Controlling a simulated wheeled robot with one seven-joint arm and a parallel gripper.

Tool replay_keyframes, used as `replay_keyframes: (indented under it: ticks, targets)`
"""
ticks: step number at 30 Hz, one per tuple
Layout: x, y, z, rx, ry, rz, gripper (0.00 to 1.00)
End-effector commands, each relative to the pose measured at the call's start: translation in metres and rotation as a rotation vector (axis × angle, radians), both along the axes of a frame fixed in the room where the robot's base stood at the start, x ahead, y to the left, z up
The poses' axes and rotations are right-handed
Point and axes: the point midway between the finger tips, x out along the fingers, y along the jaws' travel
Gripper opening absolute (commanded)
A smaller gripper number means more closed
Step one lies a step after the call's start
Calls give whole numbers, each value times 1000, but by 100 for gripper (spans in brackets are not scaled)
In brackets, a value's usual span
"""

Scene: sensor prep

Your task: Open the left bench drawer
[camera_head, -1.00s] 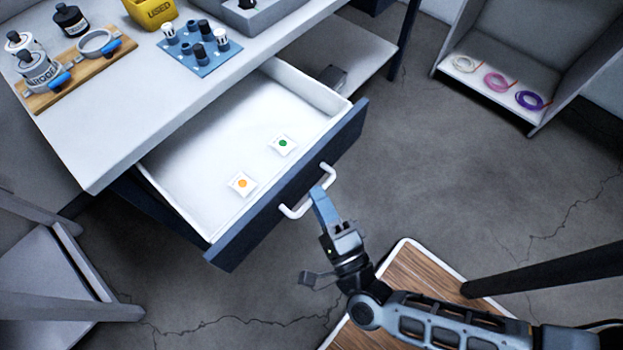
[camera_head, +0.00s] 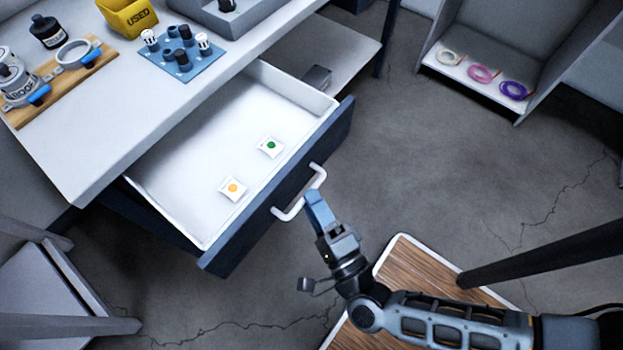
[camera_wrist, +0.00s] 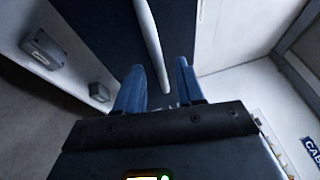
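The bench drawer (camera_head: 205,140) stands pulled well out from under the bench top, its white inside showing. Its dark blue front (camera_head: 285,195) carries a white bar handle (camera_head: 299,192). In the wrist view the handle (camera_wrist: 150,40) runs down towards the space between my two blue fingertips. My gripper (camera_head: 313,197) is just outside the handle, very close to it. In the wrist view my gripper (camera_wrist: 158,82) has its fingers apart, with nothing clamped between them. Whether a finger still touches the handle cannot be told.
Two small packets, orange-dotted (camera_head: 233,189) and green-dotted (camera_head: 271,147), lie in the drawer. The bench top (camera_head: 130,120) holds a wooden board (camera_head: 70,75), a blue block (camera_head: 182,62) and a yellow bin (camera_head: 128,15). A stool (camera_head: 60,290) is at lower left.

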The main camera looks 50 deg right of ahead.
Motion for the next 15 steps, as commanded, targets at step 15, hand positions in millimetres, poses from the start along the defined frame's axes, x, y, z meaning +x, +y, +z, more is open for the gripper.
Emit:
replay_keyframes:
  ticks: [15]
  targets:
    - [-60, 25, -12, 0, 2, 1, 38]
